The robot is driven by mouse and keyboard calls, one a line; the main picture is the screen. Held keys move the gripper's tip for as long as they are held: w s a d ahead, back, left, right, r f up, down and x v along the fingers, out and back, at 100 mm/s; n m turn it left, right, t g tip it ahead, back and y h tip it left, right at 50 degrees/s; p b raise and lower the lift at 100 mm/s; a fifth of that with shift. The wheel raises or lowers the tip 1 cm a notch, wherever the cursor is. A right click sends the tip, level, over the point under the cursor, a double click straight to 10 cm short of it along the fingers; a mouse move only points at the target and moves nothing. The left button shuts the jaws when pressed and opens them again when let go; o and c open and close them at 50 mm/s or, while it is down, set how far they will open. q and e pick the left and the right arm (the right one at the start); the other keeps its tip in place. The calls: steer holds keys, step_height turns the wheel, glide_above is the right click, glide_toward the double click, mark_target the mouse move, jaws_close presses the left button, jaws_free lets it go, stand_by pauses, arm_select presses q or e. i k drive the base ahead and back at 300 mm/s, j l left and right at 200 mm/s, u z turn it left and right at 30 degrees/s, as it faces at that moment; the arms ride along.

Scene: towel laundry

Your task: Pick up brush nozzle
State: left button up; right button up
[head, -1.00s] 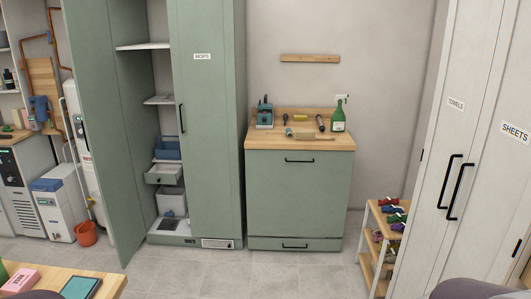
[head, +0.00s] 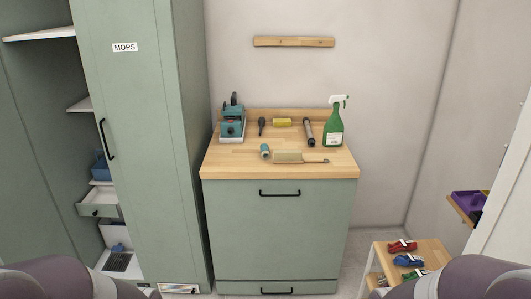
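Several small tools lie on the wooden top of the green cabinet (head: 225,165) ahead of me. They are a small dark tool with a rounded head (head: 261,126), a yellow block-like piece (head: 282,122), a dark cylinder with a light end (head: 308,132), a short teal cylinder (head: 265,151) and a wooden brush with a handle (head: 290,157). Which one is the brush nozzle I cannot tell for sure at this size. Neither gripper is in view; only parts of my arms show at the bottom corners.
A teal machine (head: 232,122) stands at the top's left and a green spray bottle (head: 334,128) at its right. A tall green locker labelled MOPS (head: 150,150) borders the left. A wooden rack with coloured cloths (head: 422,250) stands low at the right.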

mark_target(264, 152)
steer(key=i+z, duration=0.1)
steer(key=z, duration=0.3)
steer(key=i+j+z, duration=0.1)
steer(key=z, duration=0.35)
steer(key=i+j+z, duration=0.1)
steer(key=z, duration=0.3)
